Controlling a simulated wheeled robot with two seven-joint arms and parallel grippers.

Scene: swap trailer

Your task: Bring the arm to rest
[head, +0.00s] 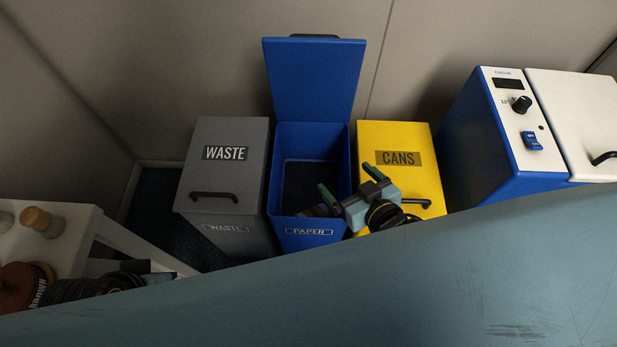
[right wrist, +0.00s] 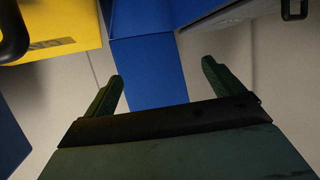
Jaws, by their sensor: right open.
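My right gripper (head: 347,180) is above the front right corner of the open blue paper bin (head: 307,240), partly in front of the yellow cans bin (head: 420,143). Its two green fingers are spread apart with nothing between them. In the right wrist view the open fingers (right wrist: 162,72) show against the blue bin (right wrist: 148,75). My left arm lies at the lower left of the head view; whether its gripper is open or shut is not clear there.
The paper bin's lid (head: 315,80) stands up. The grey waste bin (head: 225,175) is shut, left of it. A blue-and-white appliance (head: 497,120) with a knob stands right. A white table (head: 70,225) with wooden-topped items is left. A large teal surface (head: 400,285) crosses the foreground.

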